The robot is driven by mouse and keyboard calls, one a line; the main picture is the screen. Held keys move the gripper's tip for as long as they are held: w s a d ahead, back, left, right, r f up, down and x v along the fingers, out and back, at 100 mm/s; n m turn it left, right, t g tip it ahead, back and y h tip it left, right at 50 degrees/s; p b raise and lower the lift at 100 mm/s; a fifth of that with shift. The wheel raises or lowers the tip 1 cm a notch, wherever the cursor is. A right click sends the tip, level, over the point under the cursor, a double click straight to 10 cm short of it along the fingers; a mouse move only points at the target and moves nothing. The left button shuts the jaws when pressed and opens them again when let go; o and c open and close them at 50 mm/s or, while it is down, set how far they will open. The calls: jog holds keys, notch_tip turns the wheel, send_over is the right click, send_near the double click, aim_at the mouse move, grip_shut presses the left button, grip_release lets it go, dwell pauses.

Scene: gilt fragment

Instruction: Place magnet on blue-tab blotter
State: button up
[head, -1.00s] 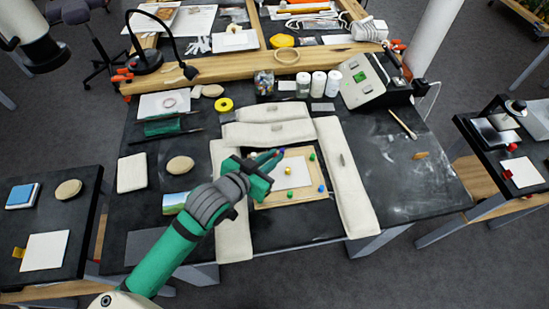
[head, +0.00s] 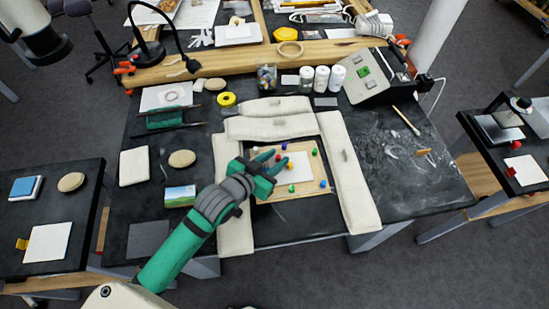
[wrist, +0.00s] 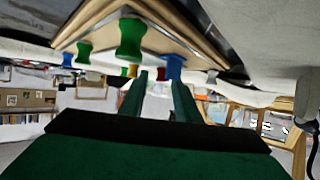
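My gripper (head: 276,160) is over the left side of a framed wooden board (head: 285,211) on the middle table. Its two green fingers are apart with no object clearly held. In the wrist view a blue magnet (wrist: 174,67) appears just beyond the right fingertip, and a green magnet (wrist: 130,40) lies to the left; contact cannot be told. Several coloured magnets stand around the board, such as a green one (head: 314,152) and a blue one (head: 322,183). A white sheet (head: 300,170) lies on the board. I cannot make out a blue-tab blotter.
Pale padded bags (head: 348,185) surround the board on the left, back and right. A white sheet with a yellow tab (head: 22,243) lies on the left table; one with a red tab (head: 514,172) lies on the right table. White jars (head: 321,78) stand behind.

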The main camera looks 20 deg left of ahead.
jog(key=shift+w+r, duration=0.1)
jog(key=shift+s+r, duration=0.15)
jog(key=shift+s, duration=0.1)
jog(key=v, duration=1.1)
jog(key=shift+s+a, duration=0.15)
jog(key=shift+s, duration=0.15)
jog(key=shift+r, duration=0.1)
